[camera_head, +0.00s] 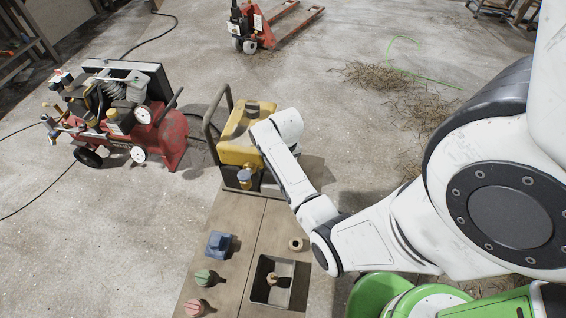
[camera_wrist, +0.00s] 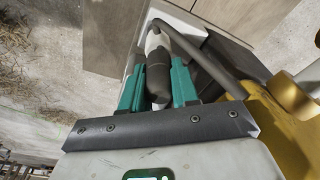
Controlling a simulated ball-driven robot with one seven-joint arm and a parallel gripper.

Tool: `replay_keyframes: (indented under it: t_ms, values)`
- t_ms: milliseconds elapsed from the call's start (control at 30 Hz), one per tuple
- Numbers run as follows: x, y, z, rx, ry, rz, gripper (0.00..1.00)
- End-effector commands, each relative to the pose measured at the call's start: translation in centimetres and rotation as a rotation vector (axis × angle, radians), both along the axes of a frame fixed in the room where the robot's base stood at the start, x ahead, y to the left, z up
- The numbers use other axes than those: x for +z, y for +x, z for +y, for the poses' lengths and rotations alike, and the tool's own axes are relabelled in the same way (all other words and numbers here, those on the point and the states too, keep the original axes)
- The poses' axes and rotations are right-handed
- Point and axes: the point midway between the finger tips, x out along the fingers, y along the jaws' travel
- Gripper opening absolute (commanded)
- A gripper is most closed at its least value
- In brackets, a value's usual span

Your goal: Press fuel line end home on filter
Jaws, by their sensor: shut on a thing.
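In the wrist view my gripper (camera_wrist: 158,80) has its teal fingers on both sides of a dark grey cylindrical piece (camera_wrist: 160,68) and is shut on it. A pale section (camera_wrist: 153,40) shows at its far end. A grey hose (camera_wrist: 212,68) curves from near that end towards the yellow machine (camera_wrist: 285,130). I cannot tell whether the line end is seated on the filter. In the head view the yellow machine (camera_head: 233,133) has a dark frame, and my forearm and wrist reach over its right side, hiding my gripper and the piece.
The wooden bench (camera_head: 245,215) holds a blue block (camera_head: 219,244), a green knob (camera_head: 205,277), a pink knob (camera_head: 194,307), a small ring (camera_head: 295,244) and a dark tray (camera_head: 257,284). A red compressor (camera_head: 160,140) stands left. A pallet truck (camera_head: 252,30) stands behind on open floor.

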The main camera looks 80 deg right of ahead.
Motion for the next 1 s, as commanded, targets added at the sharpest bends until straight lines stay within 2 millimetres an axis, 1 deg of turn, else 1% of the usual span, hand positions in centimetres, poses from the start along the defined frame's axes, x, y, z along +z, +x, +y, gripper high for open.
replay_keyframes:
  t_ms: [300, 333, 600, 867, 1000]
  values:
    - [-1.0, -0.1, 0.1, 0.000, 0.002, 0.002, 0.00]
    - [-0.9, 0.0, 0.1, 0.000, 0.002, 0.002, 0.32]
    - [-0.9, 0.0, 0.0, 0.000, 0.002, 0.001, 0.58]
    - [-0.8, 0.0, 0.0, 0.000, 0.001, 0.001, 0.59]
    - [0.2, -0.1, 0.1, 0.000, -0.001, -0.001, 0.59]
